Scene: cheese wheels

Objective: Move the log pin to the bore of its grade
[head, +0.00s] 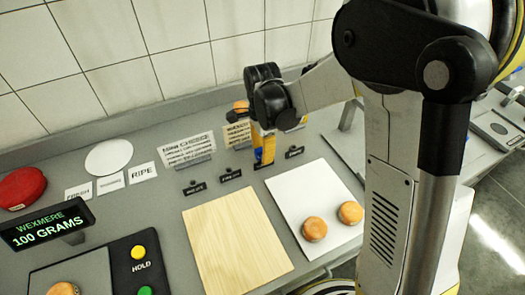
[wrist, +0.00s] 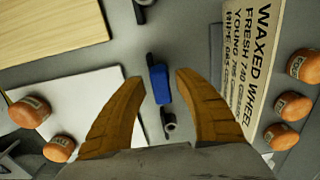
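The blue log pin (wrist: 160,84) shows between my fingers in the wrist view, with a gap on each side. In the head view it is a small blue patch (head: 258,154) between my yellow fingertips. My gripper (head: 263,150) is open around the pin, low over the counter; it also shows in the wrist view (wrist: 161,78). Small dark labelled bores stand in a row: left (head: 194,188), middle (head: 230,174) and right (head: 294,152). I cannot tell whether the pin sits in a bore.
A wooden board (head: 235,240) and a white board (head: 300,190) with two orange cheeses lie in front. Sign cards (head: 187,148) stand behind the row. The display (head: 48,225) reads "WEXMERE 100 GRAMS". A red wheel (head: 22,187) and a white disc (head: 109,157) are left.

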